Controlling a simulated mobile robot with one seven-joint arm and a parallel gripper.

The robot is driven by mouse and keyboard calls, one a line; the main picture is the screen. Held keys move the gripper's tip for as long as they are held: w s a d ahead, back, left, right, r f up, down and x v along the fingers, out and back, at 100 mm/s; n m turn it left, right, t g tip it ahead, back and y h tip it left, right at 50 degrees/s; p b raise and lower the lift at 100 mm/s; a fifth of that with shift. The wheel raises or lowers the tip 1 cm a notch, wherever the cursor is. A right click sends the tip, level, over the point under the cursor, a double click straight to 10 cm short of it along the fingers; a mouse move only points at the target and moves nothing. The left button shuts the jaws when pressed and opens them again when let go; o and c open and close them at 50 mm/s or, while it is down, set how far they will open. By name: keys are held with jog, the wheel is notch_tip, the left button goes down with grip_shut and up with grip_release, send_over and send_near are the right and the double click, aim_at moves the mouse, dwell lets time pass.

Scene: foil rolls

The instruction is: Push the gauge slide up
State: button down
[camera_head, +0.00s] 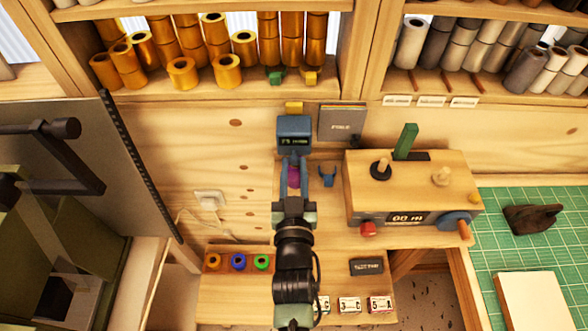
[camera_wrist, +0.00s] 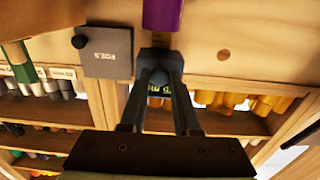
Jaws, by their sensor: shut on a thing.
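The gauge (camera_head: 294,134) is a dark blue-grey block with a small lit display, at the wall under the shelf of gold rolls. A yellow piece (camera_head: 294,107) shows above it and a purple strip (camera_head: 293,177) below it. The gauge also shows upside down in the wrist view (camera_wrist: 160,54). My gripper (camera_head: 294,157) reaches up to the gauge's lower front. In the wrist view its fingertips (camera_wrist: 159,78) close in around a small rounded knob, which I take as the gauge slide (camera_wrist: 158,76). The fingers partly cover the display, and the exact contact is hard to see.
A grey plate (camera_head: 342,122) is on the wall just right of the gauge. A wooden box (camera_head: 413,190) with a green lever (camera_head: 405,141) and knobs stands to the right. A green mat (camera_head: 500,250) lies far right.

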notch_tip(320, 180, up, 2)
jog(key=shift+w+p, duration=0.1)
jog(key=shift+p, duration=0.2)
jog(key=c, duration=0.7)
grip_release()
jog(key=shift+o, duration=0.2)
jog(key=shift+s+f, duration=0.15)
jog(key=shift+s, duration=0.2)
jog(key=s+b, duration=0.4)
jog(key=s, duration=0.8)
jog(key=shift+s, duration=0.2)
